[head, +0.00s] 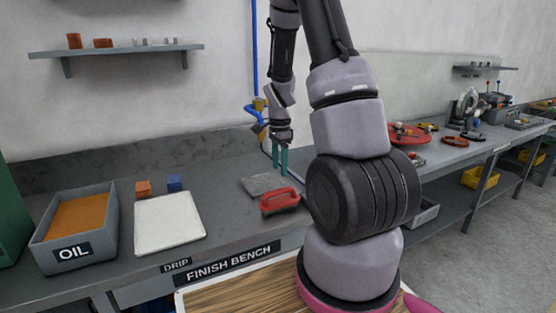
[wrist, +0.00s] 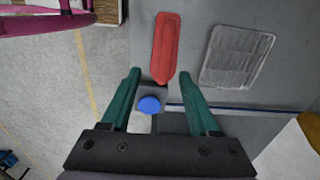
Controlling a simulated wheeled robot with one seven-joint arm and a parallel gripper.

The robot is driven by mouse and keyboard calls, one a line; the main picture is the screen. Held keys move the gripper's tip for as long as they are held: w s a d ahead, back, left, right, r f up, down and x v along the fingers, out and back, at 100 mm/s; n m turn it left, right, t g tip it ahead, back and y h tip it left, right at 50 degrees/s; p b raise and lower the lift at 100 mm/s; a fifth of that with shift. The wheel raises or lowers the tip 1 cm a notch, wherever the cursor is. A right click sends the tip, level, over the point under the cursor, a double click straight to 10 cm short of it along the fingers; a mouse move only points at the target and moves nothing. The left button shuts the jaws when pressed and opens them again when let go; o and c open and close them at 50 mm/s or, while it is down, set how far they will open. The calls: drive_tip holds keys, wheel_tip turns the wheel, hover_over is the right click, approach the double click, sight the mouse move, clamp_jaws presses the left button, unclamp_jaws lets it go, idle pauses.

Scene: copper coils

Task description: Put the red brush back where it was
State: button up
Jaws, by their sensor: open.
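The red brush (head: 279,201) lies on the front part of the finish bench, beside a grey ribbed pad (head: 262,184). In the wrist view the brush (wrist: 166,45) shows its long red top just beyond the fingertips, with the pad (wrist: 237,57) to its right and apart from it. My gripper (head: 280,170) has teal fingers pointing down, behind the brush and near the pad in the head view. In the wrist view my gripper (wrist: 160,75) is open, with nothing held between the fingers.
A blue round thing (wrist: 149,105) shows between the fingers in the wrist view. The oil bin (head: 75,230), white drip tray (head: 168,220), orange block (head: 143,188) and blue block (head: 175,183) stand to the left. A blue pipe (head: 255,60) runs down the wall.

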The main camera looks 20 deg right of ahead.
drive_tip(key=s+a+r+n+t+y, duration=0.1)
drive_tip(key=s+a+r+n+t, duration=0.15)
drive_tip(key=r, duration=0.75)
drive_tip(key=s+a+r+n+t, duration=0.1)
drive_tip(key=s+a+r+n, duration=0.25)
drive_tip(key=r, duration=0.55)
drive_tip(key=s+a+r+n+t+y, duration=0.1)
drive_tip(key=s+a+r+n+t, duration=0.2)
drive_tip(key=s+a+r+n, duration=0.3)
drive_tip(key=s+r+n, duration=0.1)
drive_tip(key=s+r, duration=0.4)
drive_tip(key=s, duration=0.2)
drive_tip(key=shift+s+n+t, duration=0.3)
drive_tip(key=shift+s+t, duration=0.05)
